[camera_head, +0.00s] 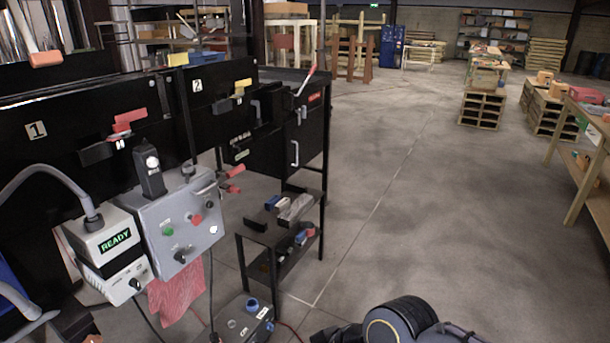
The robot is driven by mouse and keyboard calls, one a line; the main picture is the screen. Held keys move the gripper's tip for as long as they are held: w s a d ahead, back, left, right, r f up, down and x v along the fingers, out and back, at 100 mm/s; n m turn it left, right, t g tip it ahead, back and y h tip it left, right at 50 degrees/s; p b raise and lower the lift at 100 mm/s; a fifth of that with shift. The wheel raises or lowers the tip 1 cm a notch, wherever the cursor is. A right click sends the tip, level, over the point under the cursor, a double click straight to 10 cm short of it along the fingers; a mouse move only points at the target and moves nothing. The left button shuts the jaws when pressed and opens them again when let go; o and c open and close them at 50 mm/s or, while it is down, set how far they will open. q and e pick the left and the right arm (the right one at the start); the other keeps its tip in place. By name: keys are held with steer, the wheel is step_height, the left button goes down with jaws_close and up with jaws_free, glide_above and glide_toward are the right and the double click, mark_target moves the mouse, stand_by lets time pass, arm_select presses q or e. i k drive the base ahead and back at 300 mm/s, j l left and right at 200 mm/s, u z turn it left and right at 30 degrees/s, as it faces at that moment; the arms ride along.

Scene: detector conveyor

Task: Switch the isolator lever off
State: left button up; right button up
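The isolator lever (306,80) is a thin pale bar with a red grip at its top end. It stands up from the top right of a black cabinet (309,133) and leans up and to the right. A small red label (314,97) sits beside its lower end. Nothing touches the lever. A dark rounded part of my own body shows at the bottom, well below and right of the lever.
A grey control box (180,220) and a white unit reading READY (115,240) stand at the left front. A low black shelf (270,232) with tools stands below the cabinet. Open floor (400,200) lies to the right, with wooden benches (575,200) at the far right.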

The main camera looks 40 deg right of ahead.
mark_target(235, 170)
steer(key=z, duration=0.8)
